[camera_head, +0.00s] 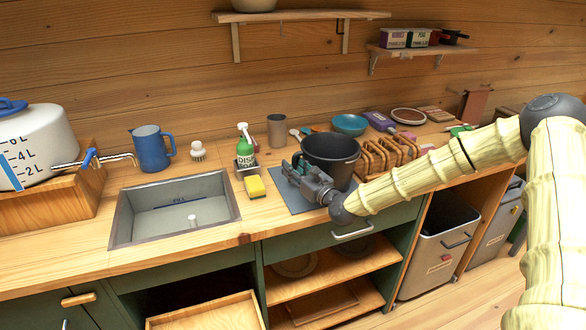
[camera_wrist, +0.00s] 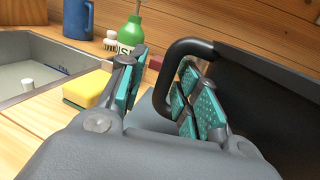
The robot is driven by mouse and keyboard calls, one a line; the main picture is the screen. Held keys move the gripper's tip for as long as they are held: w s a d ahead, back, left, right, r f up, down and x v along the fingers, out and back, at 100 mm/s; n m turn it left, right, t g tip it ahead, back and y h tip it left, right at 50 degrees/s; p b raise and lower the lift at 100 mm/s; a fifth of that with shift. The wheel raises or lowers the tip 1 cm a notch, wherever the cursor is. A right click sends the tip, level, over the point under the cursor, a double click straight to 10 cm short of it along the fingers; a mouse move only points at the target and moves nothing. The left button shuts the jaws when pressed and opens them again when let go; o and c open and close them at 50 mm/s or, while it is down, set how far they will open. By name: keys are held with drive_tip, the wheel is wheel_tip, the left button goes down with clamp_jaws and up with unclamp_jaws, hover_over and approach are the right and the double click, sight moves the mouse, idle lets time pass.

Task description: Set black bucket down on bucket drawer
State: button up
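The black bucket (camera_head: 331,158) stands upright at the front of the counter, over a blue-grey mat (camera_head: 293,199). In the wrist view, its dark wall (camera_wrist: 270,95) fills the right side and its looped side handle (camera_wrist: 174,66) shows. My gripper (camera_head: 300,172) is at the bucket's left front side. In the wrist view, its teal-padded fingers (camera_wrist: 160,92) are apart, with the handle between them. The handle lies nearer the right finger, with a gap to the left one. An open, empty wooden drawer (camera_head: 205,312) sticks out low under the sink; I cannot tell whether it is the bucket drawer.
The sink (camera_head: 172,208), yellow sponge (camera_head: 255,187) and green soap bottle (camera_head: 244,140) are left of the bucket. A wooden rack (camera_head: 385,158) stands close on its right. Grey bins (camera_head: 440,245) stand below right. The counter edge in front of the sink is clear.

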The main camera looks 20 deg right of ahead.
sight(324, 166)
drive_tip(key=b+v, duration=0.1)
drive_tip(key=v, duration=0.9)
drive_tip(key=shift+s+d, duration=0.15)
drive_tip(key=shift+s+d+f, duration=0.1)
drive_tip(key=shift+s+d, duration=0.05)
drive_tip(key=shift+s, duration=0.35)
